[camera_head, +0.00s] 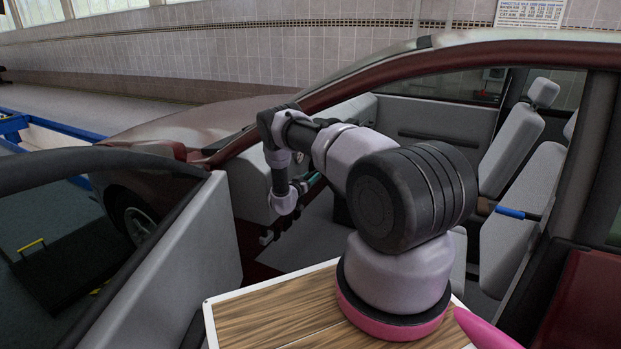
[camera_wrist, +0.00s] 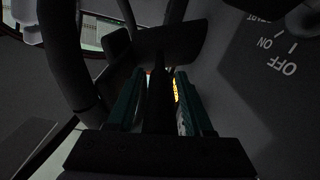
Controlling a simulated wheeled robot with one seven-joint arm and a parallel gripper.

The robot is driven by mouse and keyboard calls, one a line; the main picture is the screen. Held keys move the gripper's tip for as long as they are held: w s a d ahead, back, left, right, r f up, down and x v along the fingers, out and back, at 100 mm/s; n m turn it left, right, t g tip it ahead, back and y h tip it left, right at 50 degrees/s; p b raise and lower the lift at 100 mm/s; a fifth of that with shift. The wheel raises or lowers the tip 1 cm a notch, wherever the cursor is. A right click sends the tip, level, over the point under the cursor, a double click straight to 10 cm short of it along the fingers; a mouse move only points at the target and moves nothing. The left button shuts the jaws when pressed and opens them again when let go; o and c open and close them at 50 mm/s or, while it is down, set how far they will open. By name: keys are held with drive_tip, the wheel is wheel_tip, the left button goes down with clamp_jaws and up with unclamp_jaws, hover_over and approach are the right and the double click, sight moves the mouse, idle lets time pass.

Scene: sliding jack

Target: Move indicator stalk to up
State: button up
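In the wrist view, my gripper (camera_wrist: 160,72) has its two teal fingers apart. A dark stalk (camera_wrist: 160,100), which looks like the indicator stalk, runs between them. Narrow gaps seem to show on both sides of the stalk, though the picture is very dark. Its up or down position cannot be told. In the head view, my arm reaches through the open door into the car, and a bit of teal at my gripper (camera_head: 313,181) shows behind my arm. The stalk is hidden there.
The dark steering wheel rim (camera_wrist: 73,60) is close on the left in the wrist view. A panel marked OFF, ON and START (camera_wrist: 265,60) lies on the right. In the head view, the open car door (camera_head: 180,262) is left of my arm and seats (camera_head: 515,165) are right.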

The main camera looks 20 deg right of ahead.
clamp_jaws()
idle(1.2)
